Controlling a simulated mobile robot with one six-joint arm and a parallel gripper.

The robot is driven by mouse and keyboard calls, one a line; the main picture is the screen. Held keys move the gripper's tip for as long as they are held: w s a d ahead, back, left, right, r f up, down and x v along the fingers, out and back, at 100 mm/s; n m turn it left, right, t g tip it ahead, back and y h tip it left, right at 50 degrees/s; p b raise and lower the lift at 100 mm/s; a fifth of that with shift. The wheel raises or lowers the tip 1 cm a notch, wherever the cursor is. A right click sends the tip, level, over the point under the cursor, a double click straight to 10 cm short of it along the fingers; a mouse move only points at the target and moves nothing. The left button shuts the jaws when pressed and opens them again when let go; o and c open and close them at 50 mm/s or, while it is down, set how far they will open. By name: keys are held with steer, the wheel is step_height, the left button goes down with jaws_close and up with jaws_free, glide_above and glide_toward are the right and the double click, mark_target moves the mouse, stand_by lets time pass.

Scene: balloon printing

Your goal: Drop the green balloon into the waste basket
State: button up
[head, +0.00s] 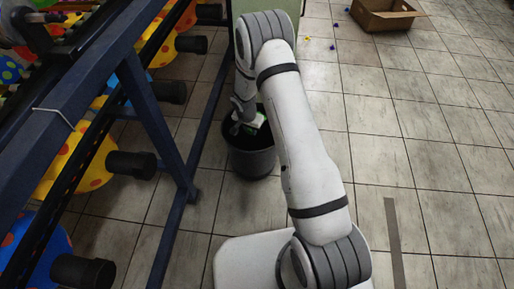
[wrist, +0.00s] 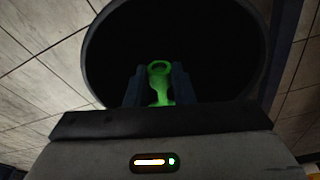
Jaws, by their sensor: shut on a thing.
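The green balloon (wrist: 159,84) shows in the wrist view as a limp green piece with a ring-shaped end, between the two dark fingers of my gripper (wrist: 160,80). My gripper is shut on it. The waste basket (head: 251,160) is a dark round bin on the tiled floor in the head view. Its dark opening fills the background behind the balloon in the wrist view, with the rim (wrist: 88,50) around it. In the head view my gripper (head: 250,122) is at the basket's mouth, with a bit of green beside it. The fingertips are hard to see there.
A dark blue metal frame (head: 150,115) with colourful dotted balloons (head: 75,160) on black holders stands left of the basket. An open cardboard box (head: 388,14) sits at the back right, with small bits on the floor nearby.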

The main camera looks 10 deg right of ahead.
steer(key=shift+f+b, duration=0.4)
steer(key=shift+f, duration=0.9)
steer(key=o, duration=1)
steer(key=shift+r, duration=0.15)
steer(key=r, duration=0.2)
steer(key=r+p, duration=0.1)
steer(key=r, duration=0.2)
steer(key=s+r+p, duration=0.1)
steer(key=r, duration=0.1)
steer(key=shift+s+a+r, duration=0.1)
steer(key=shift+a+r, duration=0.1)
steer(key=shift+a, duration=0.2)
